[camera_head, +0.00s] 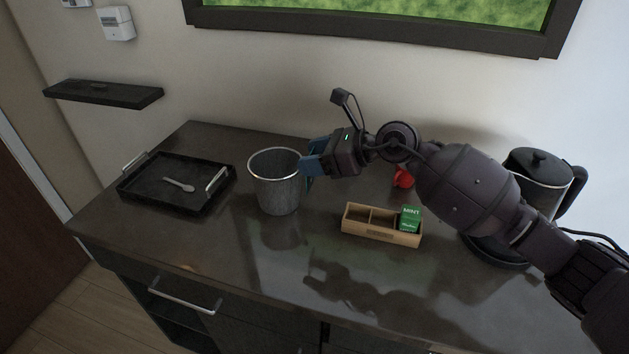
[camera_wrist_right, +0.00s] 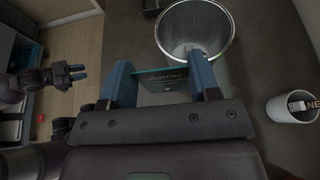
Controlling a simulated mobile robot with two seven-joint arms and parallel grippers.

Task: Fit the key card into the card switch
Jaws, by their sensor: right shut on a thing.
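The key card (camera_wrist_right: 163,79), teal with pale lettering, is held between the two blue fingers of my right gripper (camera_wrist_right: 165,84). In the head view, my right gripper (camera_head: 311,164) is above the counter, just right of the bin's rim, and only a sliver of the card shows there. A white wall box (camera_head: 117,24), which looks like the card switch, is at the upper left, well away from the gripper.
A metal bin (camera_head: 277,192) stands by the right gripper. A black tray (camera_head: 150,195) holding a spoon is left of it. A dark shelf (camera_head: 104,94) juts out below the wall box. A wooden organizer (camera_head: 380,236) and a kettle (camera_head: 540,178) are to the right.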

